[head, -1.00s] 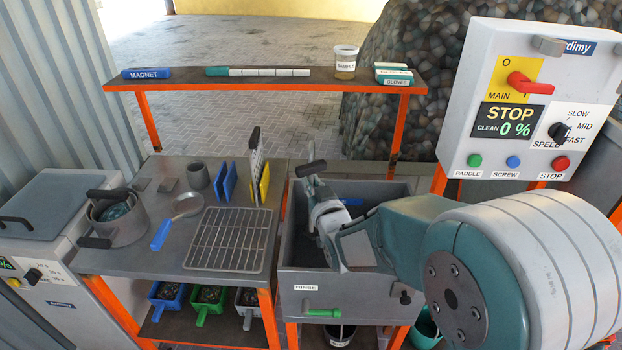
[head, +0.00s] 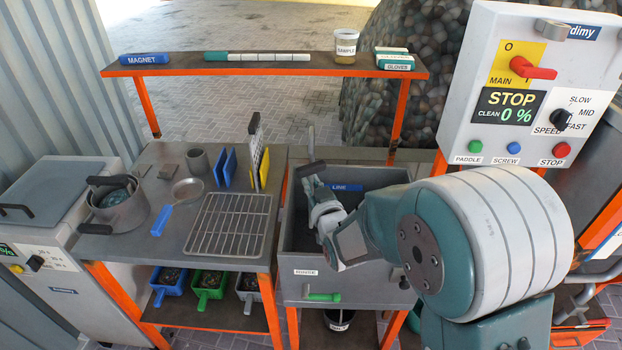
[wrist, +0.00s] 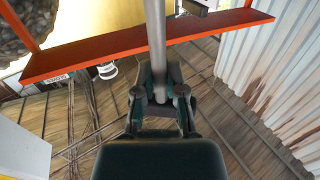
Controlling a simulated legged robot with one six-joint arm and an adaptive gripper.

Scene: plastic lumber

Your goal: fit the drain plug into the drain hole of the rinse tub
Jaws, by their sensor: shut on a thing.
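The grey rinse tub (head: 293,262) stands right of the steel table, with a blue mark reading LINE (head: 345,188) on its inner back wall. My gripper (head: 312,170) is over the tub's back left part. In the wrist view my gripper (wrist: 160,92) is shut on a straight grey rod (wrist: 156,35), seemingly the drain plug's stem. The rod also shows thinly above the gripper in the head view (head: 311,142). Its plug end is not visible. The tub's floor and drain hole are hidden by my arm and the tub's walls.
A green handle (head: 322,297) sticks out on the tub's front. The table on the left holds a wire rack (head: 229,224), a pot (head: 118,212) and a strainer (head: 187,190). A shelf (head: 270,72) runs behind. The control box (head: 530,90) stands at the right.

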